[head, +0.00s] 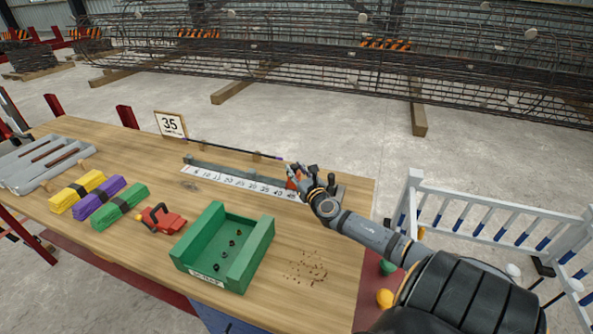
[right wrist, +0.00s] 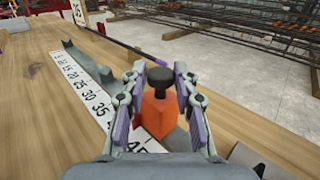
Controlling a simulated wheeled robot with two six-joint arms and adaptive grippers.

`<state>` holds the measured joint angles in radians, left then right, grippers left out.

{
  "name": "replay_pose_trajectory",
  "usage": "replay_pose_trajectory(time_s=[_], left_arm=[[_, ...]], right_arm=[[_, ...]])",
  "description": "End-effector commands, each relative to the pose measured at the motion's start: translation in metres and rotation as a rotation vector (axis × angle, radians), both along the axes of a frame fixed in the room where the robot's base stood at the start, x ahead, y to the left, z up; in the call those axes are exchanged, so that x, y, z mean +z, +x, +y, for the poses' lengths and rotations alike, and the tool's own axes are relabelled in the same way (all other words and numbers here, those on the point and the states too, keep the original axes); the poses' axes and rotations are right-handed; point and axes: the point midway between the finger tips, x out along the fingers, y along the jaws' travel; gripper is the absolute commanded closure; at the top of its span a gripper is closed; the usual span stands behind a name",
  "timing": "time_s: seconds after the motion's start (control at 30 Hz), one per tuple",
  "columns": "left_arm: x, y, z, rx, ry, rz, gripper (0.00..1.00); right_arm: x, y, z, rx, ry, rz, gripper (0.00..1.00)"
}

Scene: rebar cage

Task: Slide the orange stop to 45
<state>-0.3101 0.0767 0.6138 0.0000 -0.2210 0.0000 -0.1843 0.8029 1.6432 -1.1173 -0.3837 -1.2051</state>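The orange stop (right wrist: 155,112), a block with a black knob on top, stands at the high-number end of a white scale strip (head: 240,183). In the right wrist view the strip (right wrist: 92,98) shows rising numbers, and a partly covered 45 is beside the stop's near left side. In the head view this gripper (head: 301,174) partly hides the stop (head: 291,183). My left gripper is not in view.
A thin dark rod (head: 235,148) with a purple end lies behind the scale. A green tray (head: 262,247), a red tool (head: 162,219) and coloured bundles (head: 119,206) are on the table. A white railing (head: 490,205) stands right.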

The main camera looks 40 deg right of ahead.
Motion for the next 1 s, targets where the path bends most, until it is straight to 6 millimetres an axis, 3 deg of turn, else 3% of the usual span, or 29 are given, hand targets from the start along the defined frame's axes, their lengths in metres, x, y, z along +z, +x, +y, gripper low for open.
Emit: replay_pose_trajectory(time_s=[0.03,0.1,0.23,0.47,1.0], left_arm=[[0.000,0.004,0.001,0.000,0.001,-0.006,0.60],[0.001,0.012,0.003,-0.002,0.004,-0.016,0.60],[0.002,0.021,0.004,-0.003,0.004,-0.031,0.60],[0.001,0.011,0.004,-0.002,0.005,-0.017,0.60],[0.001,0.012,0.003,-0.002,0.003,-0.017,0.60]], right_arm=[[0.000,0.000,0.000,0.001,0.000,0.000,0.61],[0.000,0.000,0.000,0.001,0.000,0.000,0.52],[0.000,0.000,0.000,0.001,0.000,0.000,0.51],[0.000,-0.004,0.001,0.002,-0.002,0.003,0.51],[-0.001,-0.097,0.031,0.009,-0.006,0.008,0.51]])
